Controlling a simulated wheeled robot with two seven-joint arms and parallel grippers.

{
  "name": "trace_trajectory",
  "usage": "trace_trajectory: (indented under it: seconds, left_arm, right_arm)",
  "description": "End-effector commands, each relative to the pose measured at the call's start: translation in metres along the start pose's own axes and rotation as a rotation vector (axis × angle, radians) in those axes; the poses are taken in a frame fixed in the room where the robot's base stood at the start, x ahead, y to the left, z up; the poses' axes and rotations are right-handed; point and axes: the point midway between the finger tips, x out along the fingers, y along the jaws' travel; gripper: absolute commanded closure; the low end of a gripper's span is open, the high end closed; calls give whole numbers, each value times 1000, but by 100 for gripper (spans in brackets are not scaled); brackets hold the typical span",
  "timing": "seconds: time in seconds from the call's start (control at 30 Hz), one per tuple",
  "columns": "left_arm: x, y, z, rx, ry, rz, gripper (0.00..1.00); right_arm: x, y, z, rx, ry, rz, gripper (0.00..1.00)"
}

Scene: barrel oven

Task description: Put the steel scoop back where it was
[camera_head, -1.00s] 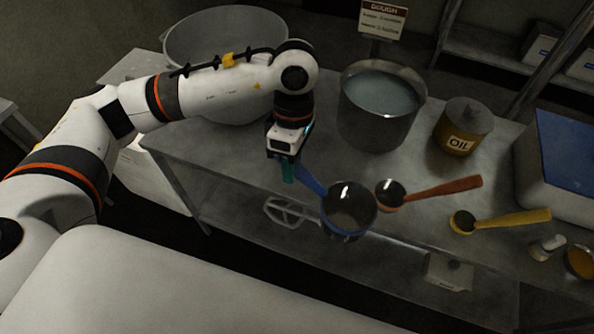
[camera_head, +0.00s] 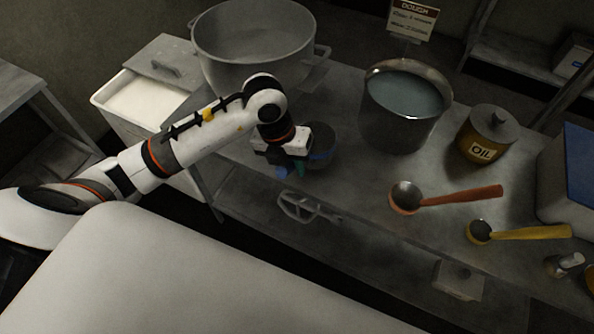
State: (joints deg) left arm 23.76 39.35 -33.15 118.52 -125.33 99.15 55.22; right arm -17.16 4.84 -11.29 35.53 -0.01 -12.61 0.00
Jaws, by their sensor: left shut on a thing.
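The steel scoop (camera_head: 322,154) has a round metal cup with a blue band and a blue handle. It is partly hidden behind my left gripper (camera_head: 288,170). My left gripper is shut on the scoop's blue handle, near the left end of the metal table (camera_head: 350,190). The cup is just right of the gripper. I cannot tell whether it touches the tabletop. My right gripper is not in view.
A large mixing bowl (camera_head: 225,50) stands behind my left arm. A bin of white powder (camera_head: 140,98) is at left.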

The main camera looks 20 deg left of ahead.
Motion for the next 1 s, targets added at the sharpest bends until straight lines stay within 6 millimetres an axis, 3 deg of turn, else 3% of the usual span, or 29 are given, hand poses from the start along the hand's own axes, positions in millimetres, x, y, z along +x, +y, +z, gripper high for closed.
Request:
trace_trajectory:
  seconds: [0.43,0.77,0.8,0.9,1.0]
  left_arm:
    - [46,-10,2,1,1,1,100]
    - [52,-11,1,4,3,2,100]
    - [52,-12,2,4,1,1,72]
    - [52,-11,2,3,1,1,56]
    - [52,-11,2,3,1,1,54]
  right_arm:
    - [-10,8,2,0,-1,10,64]
    - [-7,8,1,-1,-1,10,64]
    - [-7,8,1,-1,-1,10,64]
    - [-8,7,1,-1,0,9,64]
    - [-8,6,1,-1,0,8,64]
